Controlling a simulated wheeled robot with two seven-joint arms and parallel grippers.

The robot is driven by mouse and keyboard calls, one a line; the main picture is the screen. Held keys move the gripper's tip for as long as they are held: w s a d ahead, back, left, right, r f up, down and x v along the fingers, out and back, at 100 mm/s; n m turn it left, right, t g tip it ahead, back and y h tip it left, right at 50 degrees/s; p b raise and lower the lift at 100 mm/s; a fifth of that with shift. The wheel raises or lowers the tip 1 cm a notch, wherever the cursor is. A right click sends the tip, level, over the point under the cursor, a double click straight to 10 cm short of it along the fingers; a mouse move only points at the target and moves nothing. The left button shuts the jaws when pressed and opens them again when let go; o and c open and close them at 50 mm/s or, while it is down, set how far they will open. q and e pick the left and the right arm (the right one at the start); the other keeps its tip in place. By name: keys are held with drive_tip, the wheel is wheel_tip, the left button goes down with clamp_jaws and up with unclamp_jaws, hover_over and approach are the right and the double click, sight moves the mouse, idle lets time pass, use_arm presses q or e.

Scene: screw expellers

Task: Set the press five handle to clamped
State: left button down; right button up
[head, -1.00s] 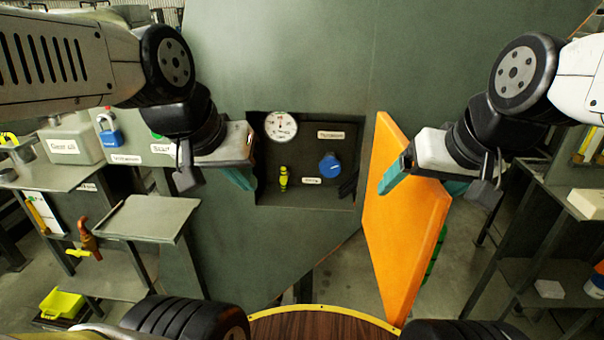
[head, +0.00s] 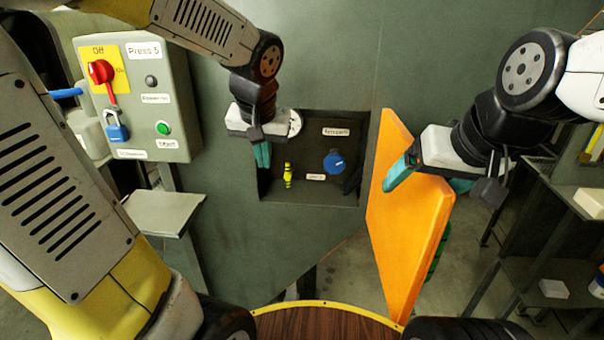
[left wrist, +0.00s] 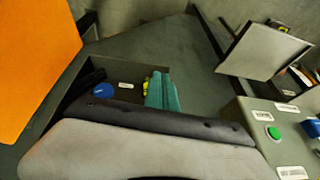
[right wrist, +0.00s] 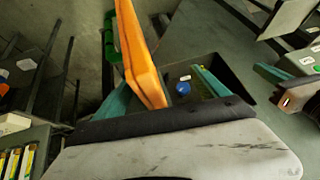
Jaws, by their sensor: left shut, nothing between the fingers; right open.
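The press recess (head: 308,196) is open and holds a small yellow-green handle (head: 288,175) and a blue round knob (head: 333,162). They also show in the left wrist view, the handle (left wrist: 146,87) and the knob (left wrist: 103,90). The small labels are too blurred to read surely. My left gripper (head: 262,155), teal fingers shut and empty, is at the left part of the recess, left of the handle. It partly hides the gauge (head: 295,122). My right gripper (head: 428,181) is open, with its fingers on either side of the orange door (head: 408,225); contact is unclear.
A control box (head: 178,95) marked "Press 5" stands at left, with a red switch (head: 101,72), blue padlock (head: 117,131) and green button (head: 163,128). A grey tray (head: 160,212) is below it. Shelving (head: 530,265) stands at right.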

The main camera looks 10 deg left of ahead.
sight(288, 173)
use_arm(q)
drive_tip(key=w+d+f+y, duration=0.1)
drive_tip(key=w+d+f, duration=0.4)
drive_tip(key=w+f, duration=0.2)
drive_tip(key=w+d+f+m+t+y, duration=0.1)
drive_tip(key=w+d+f+y, duration=0.1)
drive_tip(key=w+d+f, duration=0.4)
drive_tip(key=w+f, duration=0.1)
drive_tip(key=w, duration=0.4)
drive_tip(key=shift+w+y, duration=0.2)
drive_tip(key=shift+y, duration=0.1)
drive_tip(key=x, duration=1)
drive_tip(key=shift+w+a+f, duration=0.1)
drive_tip(key=shift+w+a, duration=0.1)
drive_tip(key=shift+a, duration=0.05)
drive_tip(key=shift+w+a+r, duration=0.1)
drive_tip(key=shift+w+a, duration=0.05)
drive_tip(key=shift+a, duration=0.45)
drive_tip(key=shift+w+a+r, duration=0.1)
drive_tip(key=shift+a, duration=0.45)
drive_tip(key=shift+w+a, duration=0.15)
drive_tip(key=shift+a, duration=0.4)
